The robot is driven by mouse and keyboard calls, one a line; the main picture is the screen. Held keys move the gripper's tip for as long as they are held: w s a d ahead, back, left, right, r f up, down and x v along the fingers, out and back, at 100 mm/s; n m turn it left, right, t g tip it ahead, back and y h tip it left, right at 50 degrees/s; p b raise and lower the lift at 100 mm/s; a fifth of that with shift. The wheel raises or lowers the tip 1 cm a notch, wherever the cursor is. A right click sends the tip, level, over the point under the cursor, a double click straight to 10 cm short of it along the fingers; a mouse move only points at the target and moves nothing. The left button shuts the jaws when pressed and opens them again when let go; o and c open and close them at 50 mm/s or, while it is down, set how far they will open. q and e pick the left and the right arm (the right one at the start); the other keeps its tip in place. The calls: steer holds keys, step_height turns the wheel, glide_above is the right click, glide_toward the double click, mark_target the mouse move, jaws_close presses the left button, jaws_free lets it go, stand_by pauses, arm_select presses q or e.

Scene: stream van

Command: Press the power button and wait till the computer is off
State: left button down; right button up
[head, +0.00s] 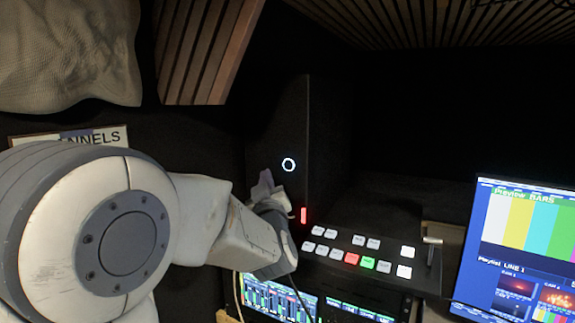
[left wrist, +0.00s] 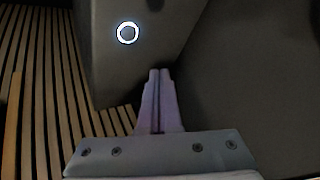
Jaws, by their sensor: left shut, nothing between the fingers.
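The computer is a tall black tower (head: 318,130) in the middle of the head view. Its power button (head: 288,164) is a round ring glowing white on the front panel. In the left wrist view the lit button (left wrist: 128,33) is at the upper left, on the dark front panel (left wrist: 160,60). My left gripper (head: 265,180) is shut and empty, below and left of the button in the head view. In the left wrist view its closed fingertips (left wrist: 160,72) point toward the panel, below and right of the ring. They appear apart from the button. My right gripper is not in view.
A switcher panel with white, red and green buttons (head: 351,259) lies right of the gripper. A lit monitor (head: 520,240) stands at the right. A rack unit with a lit screen (head: 275,300) is below. Wooden slats (head: 205,50) hang above.

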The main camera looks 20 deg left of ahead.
mark_target(288, 165)
arm_select(q)
steer(key=shift+w+d+p, duration=0.2)
steer(key=shift+w+p, duration=0.05)
steer(key=shift+w, duration=0.9)
steer(key=shift+w+d+p, duration=0.2)
steer(key=shift+w+d, duration=0.05)
steer(key=shift+w, duration=0.85)
steer(key=shift+w+d+p, duration=0.2)
steer(key=shift+w+p, duration=0.05)
steer(key=shift+w, duration=0.9)
steer(key=shift+w+d, duration=0.1)
steer(key=shift+w, duration=0.3)
steer(key=shift+w, duration=0.4)
steer(key=shift+s+b, duration=0.1)
steer(key=shift+b, duration=0.2)
steer(key=shift+s+f+b, duration=0.1)
steer(key=shift+s+b, duration=0.35)
steer(key=shift+s, duration=0.3)
